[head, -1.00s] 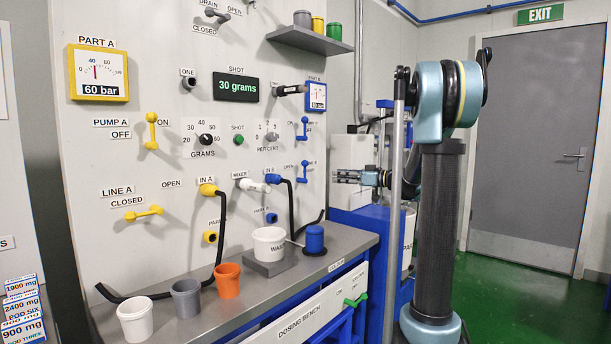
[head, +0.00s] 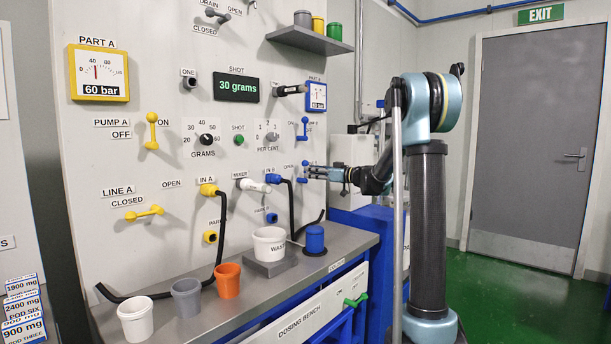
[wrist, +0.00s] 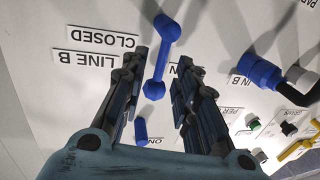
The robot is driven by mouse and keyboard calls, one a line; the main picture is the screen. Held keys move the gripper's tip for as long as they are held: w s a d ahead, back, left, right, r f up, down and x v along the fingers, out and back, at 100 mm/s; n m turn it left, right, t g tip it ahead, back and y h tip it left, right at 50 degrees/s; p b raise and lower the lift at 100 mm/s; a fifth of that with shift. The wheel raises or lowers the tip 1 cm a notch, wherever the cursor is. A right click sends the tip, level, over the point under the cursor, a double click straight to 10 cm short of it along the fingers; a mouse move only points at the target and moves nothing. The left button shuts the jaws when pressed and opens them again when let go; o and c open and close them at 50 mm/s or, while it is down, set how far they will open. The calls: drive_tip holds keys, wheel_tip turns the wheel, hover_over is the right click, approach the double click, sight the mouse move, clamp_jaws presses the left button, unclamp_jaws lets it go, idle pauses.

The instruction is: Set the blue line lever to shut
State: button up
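The blue line lever (head: 304,177) is on the right part of the panel and stands roughly upright in the head view, partly covered by my gripper. In the wrist view the blue lever (wrist: 158,62) runs steeply between my fingertips, beside the "LINE B" and "CLOSED" labels (wrist: 97,50), which appear upside down. My gripper (head: 312,172) is at the lever, and in the wrist view (wrist: 163,66) its two fingers are apart, one on each side of the lever. I cannot tell whether either finger touches it.
The blue pump B lever (head: 303,128) is just above. A blue IN B fitting (head: 272,179) with a black hose is to the left. A blue pot (head: 315,240) and a white tub (head: 269,245) stand on the bench below.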

drive_tip(key=shift+x, duration=2.05)
clamp_jaws()
